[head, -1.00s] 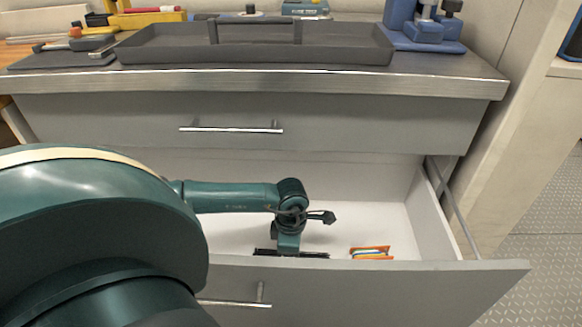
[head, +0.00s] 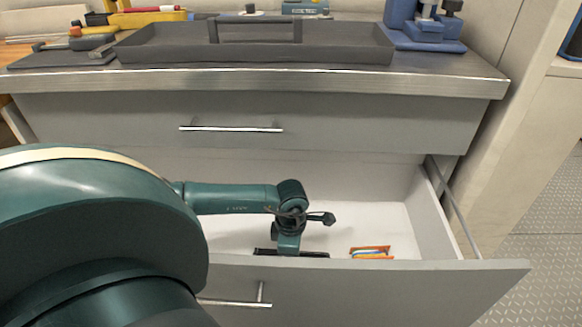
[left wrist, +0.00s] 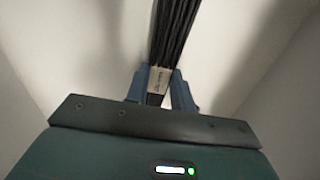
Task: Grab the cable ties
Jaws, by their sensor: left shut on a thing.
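The cable ties (left wrist: 176,32) are a black bundle with a pale label band, seen in the left wrist view between my fingers. In the head view the black bundle (head: 318,255) shows low in the open drawer, partly hidden by the drawer front and my arm. My left gripper (left wrist: 161,85) is shut on the bundle at its label. In the head view its wrist reaches down into the drawer and the fingertips are hidden. My right gripper is not in view.
The open drawer (head: 430,215) has a white inside; orange and blue items (head: 371,252) lie right of the bundle. A closed drawer (head: 340,125) is above. The worktop holds a grey tray (head: 165,45) and a blue tool (head: 425,35).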

